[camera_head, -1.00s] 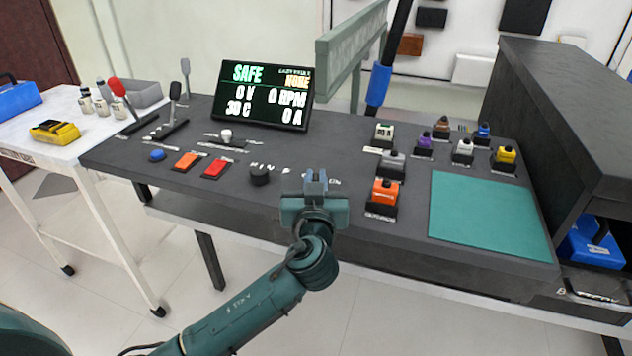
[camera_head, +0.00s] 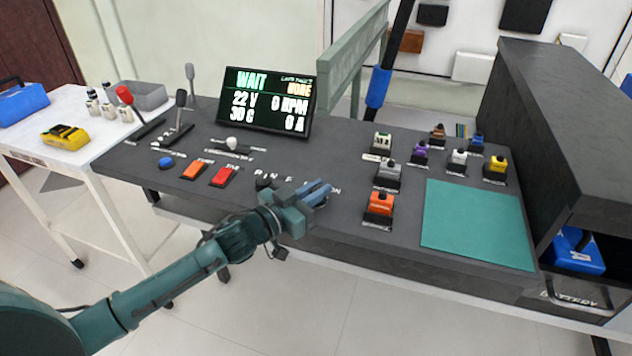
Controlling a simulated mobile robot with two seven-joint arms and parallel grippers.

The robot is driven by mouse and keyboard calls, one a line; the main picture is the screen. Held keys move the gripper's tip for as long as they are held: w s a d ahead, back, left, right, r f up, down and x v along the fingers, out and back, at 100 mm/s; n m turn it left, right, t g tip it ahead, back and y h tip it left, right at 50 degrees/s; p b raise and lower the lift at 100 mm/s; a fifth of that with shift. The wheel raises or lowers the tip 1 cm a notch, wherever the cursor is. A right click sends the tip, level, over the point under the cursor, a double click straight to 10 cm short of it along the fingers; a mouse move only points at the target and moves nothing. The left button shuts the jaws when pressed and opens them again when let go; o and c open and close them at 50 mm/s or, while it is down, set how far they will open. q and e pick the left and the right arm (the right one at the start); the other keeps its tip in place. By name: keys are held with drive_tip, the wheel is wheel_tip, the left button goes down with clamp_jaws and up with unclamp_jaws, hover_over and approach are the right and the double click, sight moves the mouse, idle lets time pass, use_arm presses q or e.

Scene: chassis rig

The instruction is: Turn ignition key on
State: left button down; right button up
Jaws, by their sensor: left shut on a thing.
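My left gripper (camera_head: 318,193) is low over the dark console (camera_head: 335,158), just right of the black rotary knob (camera_head: 266,181). Its fingers are shut and point right, at the ignition spot, where part of a white label shows. The ignition key itself is hidden by the fingers, which are shut on it. The display screen (camera_head: 265,101) reads WAIT, 22 V, 0 RPM, 30 C and 0 A. My right gripper is not in view.
Orange (camera_head: 196,170) and red (camera_head: 223,176) buttons and upright levers (camera_head: 180,108) stand to the left. Several coloured connector blocks, one orange (camera_head: 380,204), stand to the right beside a bare green mat (camera_head: 478,225). A blue battery (camera_head: 577,252) sits in the right bay.

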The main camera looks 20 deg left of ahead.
use_arm(q)
drive_tip(key=shift+m+g+h, duration=0.4)
drive_tip(key=shift+h, duration=0.1)
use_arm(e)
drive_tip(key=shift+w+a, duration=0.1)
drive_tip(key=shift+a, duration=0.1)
use_arm(q)
drive_tip(key=c, duration=1.5)
unclamp_jaws()
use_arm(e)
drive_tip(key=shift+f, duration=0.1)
use_arm(q)
drive_tip(key=shift+o, duration=0.2)
drive_tip(key=v, duration=1.3)
drive_tip(key=shift+p, duration=0.3)
